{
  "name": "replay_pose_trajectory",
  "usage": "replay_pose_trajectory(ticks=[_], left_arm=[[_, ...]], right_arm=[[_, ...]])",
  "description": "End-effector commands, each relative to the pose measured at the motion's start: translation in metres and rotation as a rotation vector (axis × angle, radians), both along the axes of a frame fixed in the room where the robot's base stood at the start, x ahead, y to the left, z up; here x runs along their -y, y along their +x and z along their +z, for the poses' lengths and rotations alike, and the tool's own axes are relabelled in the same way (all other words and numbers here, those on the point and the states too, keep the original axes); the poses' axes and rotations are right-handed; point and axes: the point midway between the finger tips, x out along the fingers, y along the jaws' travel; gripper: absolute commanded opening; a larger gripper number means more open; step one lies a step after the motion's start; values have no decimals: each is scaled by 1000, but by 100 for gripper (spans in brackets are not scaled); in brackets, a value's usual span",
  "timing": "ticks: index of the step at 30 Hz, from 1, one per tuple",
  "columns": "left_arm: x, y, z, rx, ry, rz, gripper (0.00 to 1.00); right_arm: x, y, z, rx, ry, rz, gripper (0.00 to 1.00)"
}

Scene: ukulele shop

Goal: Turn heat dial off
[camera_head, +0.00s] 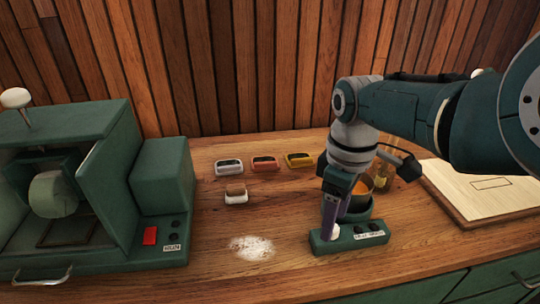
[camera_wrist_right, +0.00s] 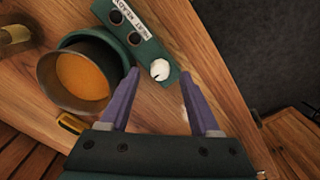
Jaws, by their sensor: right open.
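The white heat dial (camera_head: 334,232) sits at the left end of the green heater's front panel (camera_head: 365,236). In the right wrist view the dial (camera_wrist_right: 160,70) shows as a round white knob between my purple fingertips, beyond them, beside a label and two dark round parts. My right gripper (camera_head: 335,215) points down over the dial, open, with a finger on each side in the picture. I cannot tell whether the fingers touch the dial. My left gripper is out of view.
A metal pot of orange liquid (camera_wrist_right: 82,80) stands in the heater close to my right fingers. A green machine (camera_head: 90,190) with a red switch stands at left. Several small coloured blocks (camera_head: 265,163) and white powder (camera_head: 252,247) lie between. A paper-topped board (camera_head: 485,187) lies at right.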

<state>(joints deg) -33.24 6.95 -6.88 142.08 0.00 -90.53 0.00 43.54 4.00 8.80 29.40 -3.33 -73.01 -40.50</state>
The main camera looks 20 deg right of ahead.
Motion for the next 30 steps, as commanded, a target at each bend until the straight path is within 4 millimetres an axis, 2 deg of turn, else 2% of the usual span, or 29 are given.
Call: replay_pose_trajectory(ticks=[1,4,9,12,16,30], left_arm=[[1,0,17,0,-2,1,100],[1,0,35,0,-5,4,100],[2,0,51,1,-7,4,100],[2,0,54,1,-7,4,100],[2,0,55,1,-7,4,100],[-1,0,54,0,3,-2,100]], right_arm=[[0,0,19,2,0,0,63],[0,0,41,2,0,1,63],[0,0,69,2,-1,1,63],[0,0,79,1,0,1,63],[0,0,84,0,0,1,63],[0,-1,83,1,-2,-2,63]])
